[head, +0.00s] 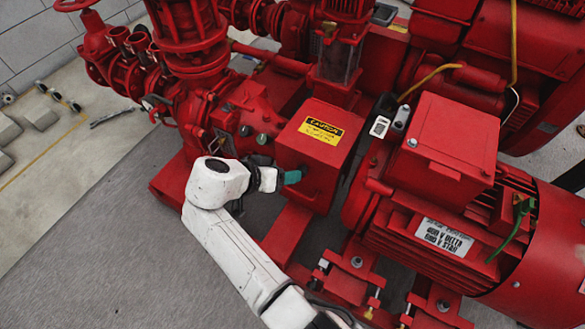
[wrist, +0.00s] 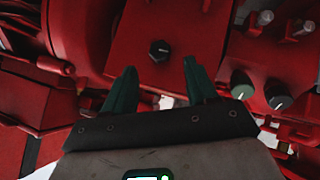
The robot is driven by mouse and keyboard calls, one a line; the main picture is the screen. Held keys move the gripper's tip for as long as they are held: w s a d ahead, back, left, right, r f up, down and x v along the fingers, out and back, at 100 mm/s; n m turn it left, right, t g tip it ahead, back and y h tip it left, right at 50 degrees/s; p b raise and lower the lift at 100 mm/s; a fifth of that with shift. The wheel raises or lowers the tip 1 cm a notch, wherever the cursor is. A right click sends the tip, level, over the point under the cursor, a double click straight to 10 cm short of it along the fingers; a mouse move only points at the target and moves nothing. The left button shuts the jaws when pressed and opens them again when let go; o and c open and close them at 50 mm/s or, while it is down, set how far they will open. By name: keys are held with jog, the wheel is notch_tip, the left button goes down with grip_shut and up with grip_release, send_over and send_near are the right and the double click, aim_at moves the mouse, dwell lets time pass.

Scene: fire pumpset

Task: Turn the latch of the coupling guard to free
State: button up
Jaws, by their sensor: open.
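The coupling guard (head: 303,151) is a red box with a yellow CAUTION label on its top, in the middle of the head view. Its red face (wrist: 190,30) fills the upper middle of the wrist view. A small black knob, which looks like the latch (wrist: 159,51), sits on that face. In the head view the latch is hidden behind my gripper. My gripper (head: 292,177) is close to the side of the guard. In the wrist view my gripper (wrist: 160,66) is open and empty, with its two green fingers on either side of the latch and below it.
A red motor (head: 455,215) with a white label stands right of the guard. Red pump piping (head: 190,60) stands to the left. More knobs (wrist: 278,95) show at the wrist view's right. Grey floor (head: 110,240) is clear at the lower left.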

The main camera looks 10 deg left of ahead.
jog(key=p+v, duration=0.1)
jog(key=v, duration=0.4)
jog(key=shift+s, duration=0.1)
dwell(0.5)
